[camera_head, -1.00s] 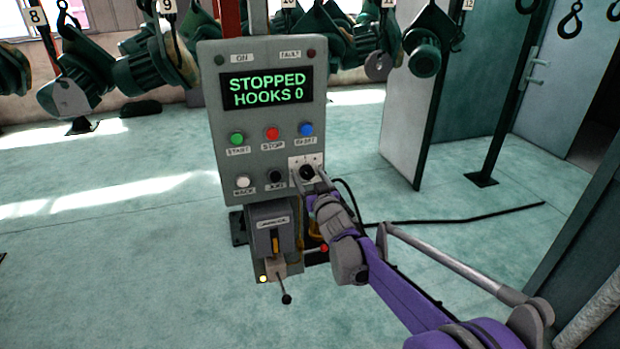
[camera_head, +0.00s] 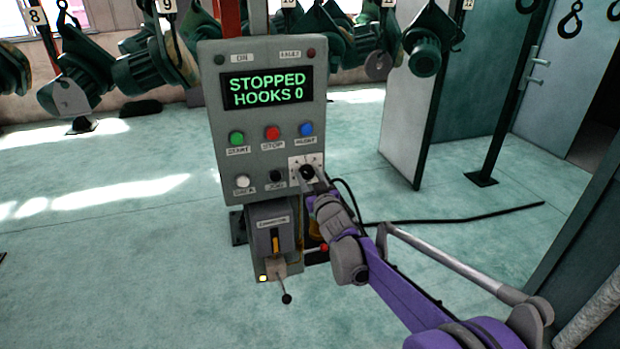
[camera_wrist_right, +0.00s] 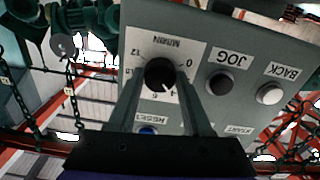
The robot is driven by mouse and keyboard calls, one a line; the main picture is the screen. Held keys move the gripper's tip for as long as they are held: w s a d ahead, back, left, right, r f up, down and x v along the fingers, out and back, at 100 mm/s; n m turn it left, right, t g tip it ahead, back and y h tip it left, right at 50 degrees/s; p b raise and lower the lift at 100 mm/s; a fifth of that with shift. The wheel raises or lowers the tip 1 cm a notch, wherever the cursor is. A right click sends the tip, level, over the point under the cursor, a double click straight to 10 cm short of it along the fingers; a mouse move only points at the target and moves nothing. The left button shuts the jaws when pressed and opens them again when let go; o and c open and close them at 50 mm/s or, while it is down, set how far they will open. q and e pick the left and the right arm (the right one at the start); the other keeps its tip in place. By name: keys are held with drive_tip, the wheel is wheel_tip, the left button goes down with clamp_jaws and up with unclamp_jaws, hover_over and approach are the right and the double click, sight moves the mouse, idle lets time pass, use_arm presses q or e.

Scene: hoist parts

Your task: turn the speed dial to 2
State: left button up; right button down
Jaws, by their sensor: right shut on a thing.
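The speed dial (camera_head: 306,172) is a black round knob on a white plate at the lower right of the grey control box (camera_head: 215,130). My right gripper (camera_head: 309,177) is shut on it. In the right wrist view, which is upside down, the fingers (camera_wrist_right: 160,85) stand on either side of the black knob (camera_wrist_right: 160,72). The knob's white pointer mark appears to aim near the 4 on the scale. The 0 and 12 are readable; the 2 is not clear. My left gripper is not in view.
The display (camera_head: 266,89) reads STOPPED, HOOKS 0. Green, red and blue buttons (camera_head: 272,133) sit above the dial. The black jog button (camera_head: 276,177) is close at its left. A lever (camera_head: 284,290) stands out below. Hoists hang behind; the floor is mostly clear.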

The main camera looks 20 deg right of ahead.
drive_tip(key=n, duration=0.3)
drive_tip(key=shift+n+p, duration=0.6)
drive_tip(key=shift+n, duration=1.2)
drive_tip(key=shift+c, duration=1.7)
unclamp_jaws()
drive_tip(key=shift+s, duration=0.1)
drive_tip(key=s+b, duration=0.1)
drive_tip(key=s, duration=0.9)
drive_tip(key=shift+s+d+b, duration=0.25)
drive_tip(key=shift+s+b, duration=0.1)
drive_tip(key=shift+b, duration=0.05)
